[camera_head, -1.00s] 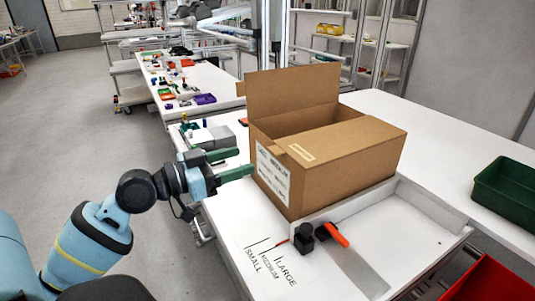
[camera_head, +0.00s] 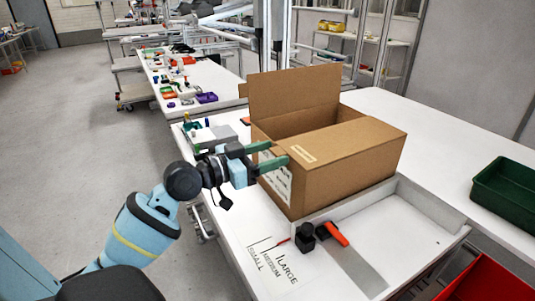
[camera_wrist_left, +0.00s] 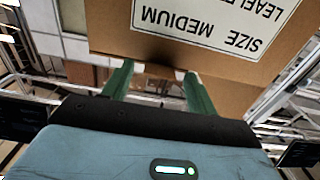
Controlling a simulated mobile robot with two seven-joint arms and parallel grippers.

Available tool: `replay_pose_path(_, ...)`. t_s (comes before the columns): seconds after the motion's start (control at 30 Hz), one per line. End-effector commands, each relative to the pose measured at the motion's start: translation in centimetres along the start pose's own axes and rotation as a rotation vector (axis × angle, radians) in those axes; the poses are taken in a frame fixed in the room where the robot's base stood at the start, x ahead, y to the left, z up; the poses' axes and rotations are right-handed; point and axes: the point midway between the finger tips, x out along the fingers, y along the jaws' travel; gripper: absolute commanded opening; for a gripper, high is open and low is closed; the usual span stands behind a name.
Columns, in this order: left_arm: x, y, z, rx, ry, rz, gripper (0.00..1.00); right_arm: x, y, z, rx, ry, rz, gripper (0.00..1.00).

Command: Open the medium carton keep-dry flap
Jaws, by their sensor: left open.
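The medium carton (camera_head: 345,167) is a brown box on the white bench. One flap (camera_head: 292,92) stands upright at its back left, and the near flap (camera_head: 318,146) with a small label lies across the top. My left gripper (camera_head: 277,154) is at the carton's left end, by its upper edge and white size label (camera_head: 276,183). Its green fingers are open with nothing clearly between them. In the left wrist view the open fingers (camera_wrist_left: 157,82) point toward the carton's edge, and the label (camera_wrist_left: 210,22) reads SIZE MEDIUM upside down. My right gripper is not in view.
The carton sits by a low white rail on the bench (camera_head: 425,232). A black and orange tool (camera_head: 333,234) lies in front of it, beside printed size marks. A green bin (camera_head: 505,190) and a red bin (camera_head: 482,279) are at the right.

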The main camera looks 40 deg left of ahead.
Motion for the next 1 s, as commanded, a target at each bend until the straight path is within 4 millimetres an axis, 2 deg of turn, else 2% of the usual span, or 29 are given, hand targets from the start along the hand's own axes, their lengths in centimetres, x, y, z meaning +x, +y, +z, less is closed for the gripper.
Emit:
replay_pose_path(0.07,0.0,0.0,0.0,0.000,0.000,0.000,0.52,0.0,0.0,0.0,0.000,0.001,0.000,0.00)
replay_pose_path(0.47,0.0,0.0,0.0,0.000,0.000,0.000,0.00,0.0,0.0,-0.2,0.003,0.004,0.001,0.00)
replay_pose_path(0.77,0.0,0.0,-0.3,0.028,-0.001,0.001,0.00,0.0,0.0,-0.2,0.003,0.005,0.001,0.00)
replay_pose_path(1.0,0.0,0.2,-1.4,0.153,-0.001,0.002,0.00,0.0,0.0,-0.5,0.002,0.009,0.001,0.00)
